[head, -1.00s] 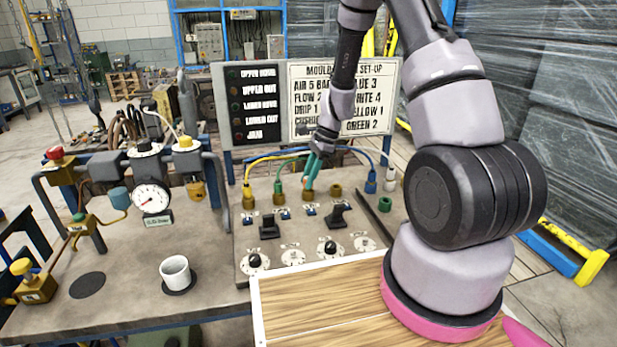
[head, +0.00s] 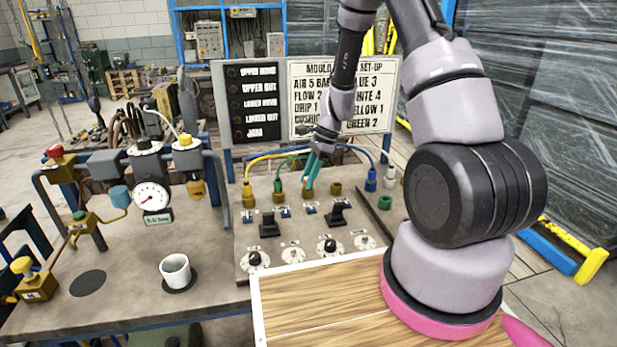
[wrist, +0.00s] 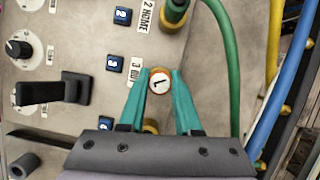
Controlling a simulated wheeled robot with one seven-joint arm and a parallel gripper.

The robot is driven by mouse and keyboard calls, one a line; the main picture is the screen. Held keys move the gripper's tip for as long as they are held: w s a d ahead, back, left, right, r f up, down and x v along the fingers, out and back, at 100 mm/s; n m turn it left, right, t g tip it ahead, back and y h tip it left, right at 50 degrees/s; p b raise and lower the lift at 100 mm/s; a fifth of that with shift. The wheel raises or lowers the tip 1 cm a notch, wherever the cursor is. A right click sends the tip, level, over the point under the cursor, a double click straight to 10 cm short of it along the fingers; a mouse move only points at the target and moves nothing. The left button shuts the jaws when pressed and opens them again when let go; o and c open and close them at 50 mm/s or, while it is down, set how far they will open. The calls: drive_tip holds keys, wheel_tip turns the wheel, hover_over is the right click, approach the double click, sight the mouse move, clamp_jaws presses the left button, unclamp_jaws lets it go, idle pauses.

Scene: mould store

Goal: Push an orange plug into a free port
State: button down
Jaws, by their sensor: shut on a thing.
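My gripper (head: 311,180) is shut on an orange plug (wrist: 153,94), with its teal fingers on either side of it. In the wrist view the plug shows a white round end with a dark mark. In the head view the plug (head: 308,191) is low at the row of ports on the grey panel (head: 262,222), beside the green-hosed plug. I cannot tell how deep it sits, as the fingers hide part of it. A brass port (head: 336,188) without a hose stands just right of it.
Yellow (head: 248,195), green (head: 279,190), blue (head: 371,180) and white (head: 389,178) plugs with hoses stand in the row. Black levers and knobs lie in front. A set-up board (head: 340,98) stands behind. A gauge (head: 151,197) and cup (head: 175,270) are left.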

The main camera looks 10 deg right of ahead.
drive_tip(key=shift+c, duration=0.6)
unclamp_jaws()
drive_tip(key=shift+r, duration=3.7)
wheel_tip(320, 180, up, 10)
drive_tip(key=s+d+r+n+t, duration=0.1)
drive_tip(key=s+n+t, duration=0.1)
drive_tip(key=n, duration=0.1)
drive_tip(key=s+d+r+n+t+h, duration=0.1)
drive_tip(key=s+r+n+t, duration=0.1)
drive_tip(key=s+r, duration=0.4)
drive_tip(key=s+d+r+n+t, duration=0.2)
drive_tip(key=s+r+n, duration=0.2)
drive_tip(key=s+r, duration=0.2)
drive_tip(key=s+d+r+n+t+h, duration=0.1)
drive_tip(key=s+r+n, duration=0.2)
drive_tip(key=s+r, duration=0.4)
drive_tip(key=shift+s+d+n+t+h, duration=0.3)
drive_tip(key=shift+s+d+t, duration=0.1)
drive_tip(key=shift+s, duration=0.3)
